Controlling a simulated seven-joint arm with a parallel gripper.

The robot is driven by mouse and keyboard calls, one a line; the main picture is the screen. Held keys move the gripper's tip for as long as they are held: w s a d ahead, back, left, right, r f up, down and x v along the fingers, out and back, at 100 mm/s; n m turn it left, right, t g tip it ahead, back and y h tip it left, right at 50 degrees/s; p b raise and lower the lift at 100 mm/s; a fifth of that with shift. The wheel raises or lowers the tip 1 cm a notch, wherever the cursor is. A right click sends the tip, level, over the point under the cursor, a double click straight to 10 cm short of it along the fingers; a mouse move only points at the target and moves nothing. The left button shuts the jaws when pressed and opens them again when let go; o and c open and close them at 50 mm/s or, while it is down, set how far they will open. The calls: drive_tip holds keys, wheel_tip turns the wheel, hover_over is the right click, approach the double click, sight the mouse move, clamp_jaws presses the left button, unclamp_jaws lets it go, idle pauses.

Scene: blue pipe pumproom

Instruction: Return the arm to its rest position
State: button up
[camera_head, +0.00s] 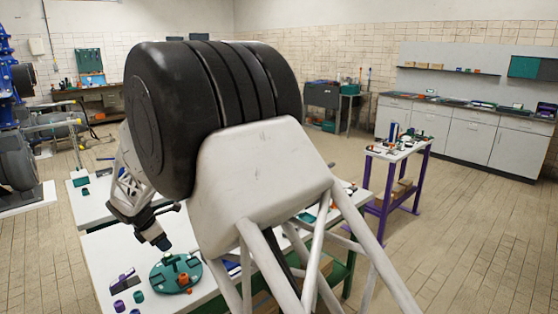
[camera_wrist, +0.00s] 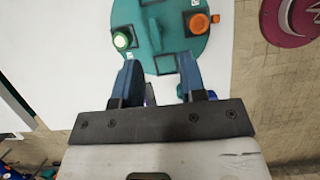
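My gripper (camera_wrist: 158,74) shows in the wrist view with its two blue fingers apart and nothing held between the tips. In the head view my gripper (camera_head: 163,243) hangs over the white table (camera_head: 112,246), just above and behind a round teal plate (camera_head: 160,286). The plate (camera_wrist: 172,22) also lies beyond the fingertips in the wrist view. My large arm links hide much of the table in the head view.
Small purple and teal pieces (camera_head: 138,297) and a grey-purple block (camera_head: 124,280) lie left of the plate. A purple-legged side table (camera_head: 412,150) holds small parts at the right. Blue pipework (camera_head: 10,75) stands at the far left. The tiled floor at right is clear.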

drive_tip(key=s+d+r+m, duration=0.35)
drive_tip(key=d+r, duration=0.25)
drive_tip(key=d, duration=0.7)
drive_tip(key=s+d+r+m+g+y, duration=0.1)
drive_tip(key=s+d+r+m, duration=0.35)
drive_tip(key=d, duration=0.75)
drive_tip(key=s+d+r+m, duration=0.1)
drive_tip(key=d+r+m, duration=0.5)
drive_tip(key=d, duration=0.7)
drive_tip(key=s+d+r+m+y, duration=0.1)
drive_tip(key=s+d+r+m, duration=0.15)
drive_tip(key=s+d, duration=0.45)
drive_tip(key=s+d+r+m, duration=0.1)
drive_tip(key=s+d+m, duration=0.2)
drive_tip(key=s+d, duration=0.4)
drive_tip(key=s+d+f+m, duration=0.1)
drive_tip(key=s+d+m, duration=0.2)
drive_tip(key=s, duration=0.4)
drive_tip(key=s+d+f+m+y, duration=0.1)
drive_tip(key=s+d+m, duration=0.3)
drive_tip(key=s, duration=0.4)
drive_tip(key=shift+d+f, duration=0.3)
drive_tip(key=shift+f, duration=0.3)
